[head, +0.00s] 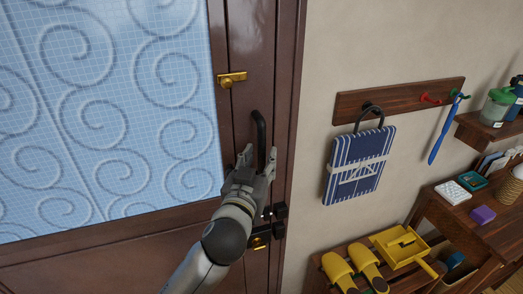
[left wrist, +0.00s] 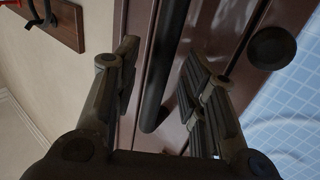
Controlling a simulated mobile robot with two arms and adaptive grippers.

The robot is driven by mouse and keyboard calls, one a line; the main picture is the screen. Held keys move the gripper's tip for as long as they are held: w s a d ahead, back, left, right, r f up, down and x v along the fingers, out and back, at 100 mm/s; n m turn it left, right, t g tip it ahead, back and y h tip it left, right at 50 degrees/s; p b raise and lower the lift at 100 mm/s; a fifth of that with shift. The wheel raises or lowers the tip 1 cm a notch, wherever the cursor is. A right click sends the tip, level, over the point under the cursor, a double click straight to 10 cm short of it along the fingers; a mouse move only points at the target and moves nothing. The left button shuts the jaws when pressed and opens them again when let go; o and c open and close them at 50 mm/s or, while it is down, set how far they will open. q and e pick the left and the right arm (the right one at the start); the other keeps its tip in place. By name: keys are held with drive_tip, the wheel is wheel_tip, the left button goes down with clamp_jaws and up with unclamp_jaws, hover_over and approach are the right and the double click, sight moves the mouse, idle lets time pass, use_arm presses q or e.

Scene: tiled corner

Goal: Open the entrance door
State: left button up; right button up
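The entrance door is brown wood (head: 120,240) with a blue patterned glass panel (head: 90,100), and it looks closed against its frame. A dark upright pull handle (head: 260,132) is on its right side; it also shows in the left wrist view (left wrist: 166,65). My left gripper (head: 257,160) is at the handle's lower part. In the left wrist view its two fingers (left wrist: 160,60) stand apart, one on each side of the handle, with gaps showing. A brass latch (head: 232,79) sits above the handle and a brass lock (head: 259,240) below. My right gripper is out of view.
Right of the door, a wall rack (head: 440,92) holds a striped blue bag (head: 358,168) and a blue shoehorn (head: 440,135). Below stand a shoe rack with yellow slippers (head: 340,270), a yellow dustpan (head: 400,245) and a wooden shelf with small items.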

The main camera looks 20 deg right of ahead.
use_arm(q)
drive_tip(key=shift+x, duration=1)
clamp_jaws()
